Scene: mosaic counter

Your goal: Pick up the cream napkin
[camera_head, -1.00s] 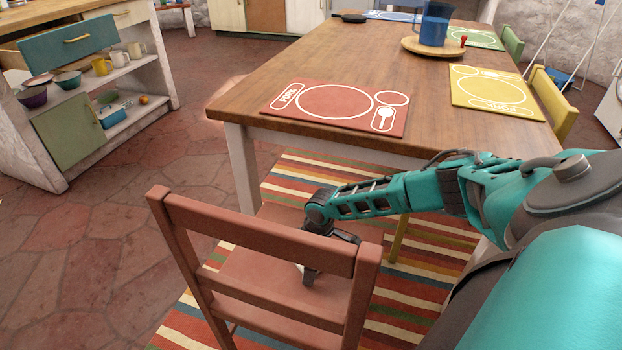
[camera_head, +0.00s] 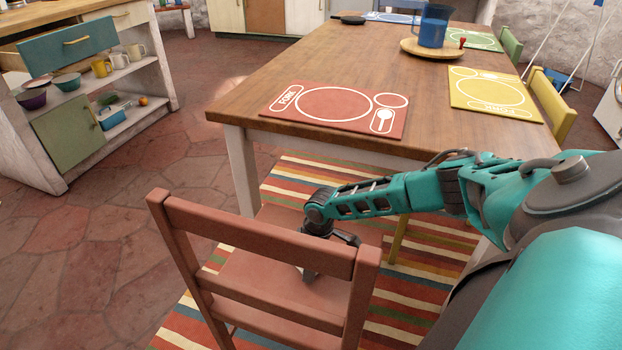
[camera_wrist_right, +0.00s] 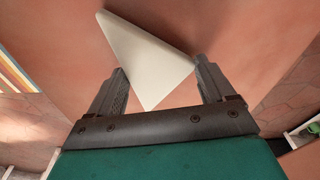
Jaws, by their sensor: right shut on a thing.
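The cream napkin (camera_wrist_right: 146,50) shows in the right wrist view as a pale folded triangle over the red-brown chair seat. Its lower corner lies between the two dark fingers of my right gripper (camera_wrist_right: 160,66), which is shut on it. In the head view my right gripper (camera_head: 311,267) reaches down to the seat of the red chair (camera_head: 262,283), behind its backrest. The napkin is mostly hidden there by the gripper and the chair back. My left gripper is not in view.
The wooden table (camera_head: 240,103) stands beyond the chair, bearing a red placemat (camera_head: 280,108) and a yellow placemat (camera_head: 468,98). The chair's top rail (camera_head: 258,238) stands close in front of my right gripper. A striped rug (camera_head: 410,297) lies beneath.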

